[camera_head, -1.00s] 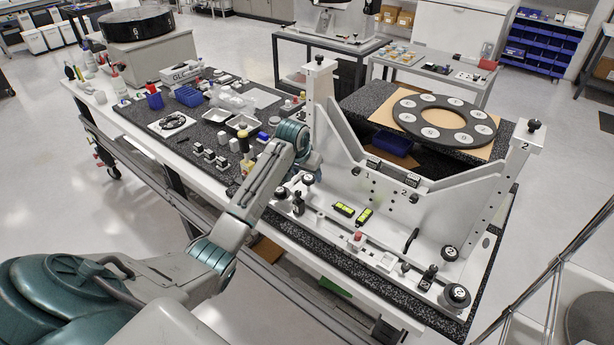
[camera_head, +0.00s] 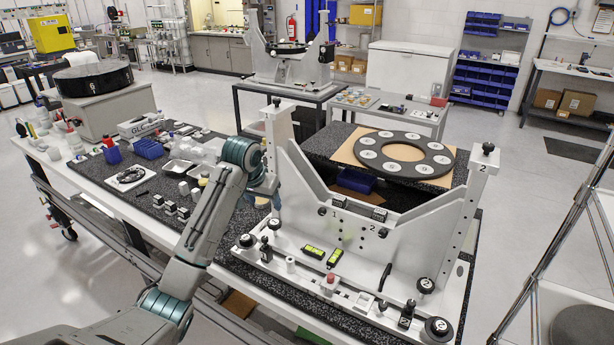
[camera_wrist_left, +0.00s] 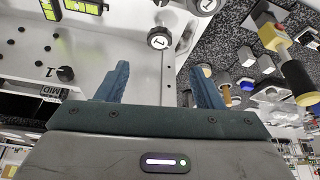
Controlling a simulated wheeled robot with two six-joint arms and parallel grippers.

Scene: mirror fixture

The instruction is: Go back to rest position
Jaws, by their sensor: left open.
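My left arm comes in from the lower left, and my left gripper (camera_head: 268,188) is beside the left post of the white mirror fixture (camera_head: 375,232). It is partly hidden behind my wrist in the head view. In the left wrist view my left gripper (camera_wrist_left: 162,85) is open, with two blue-green fingers apart and nothing between them. My right gripper is in neither view.
A black ring with white discs (camera_head: 403,154) lies on a brown board behind the fixture. Yellow-green levels (camera_head: 313,251) sit on the fixture base. Small blocks, a blue bin (camera_head: 149,148) and a tray (camera_head: 177,168) lie on the bench left of my arm. A metal frame (camera_head: 540,250) stands at right.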

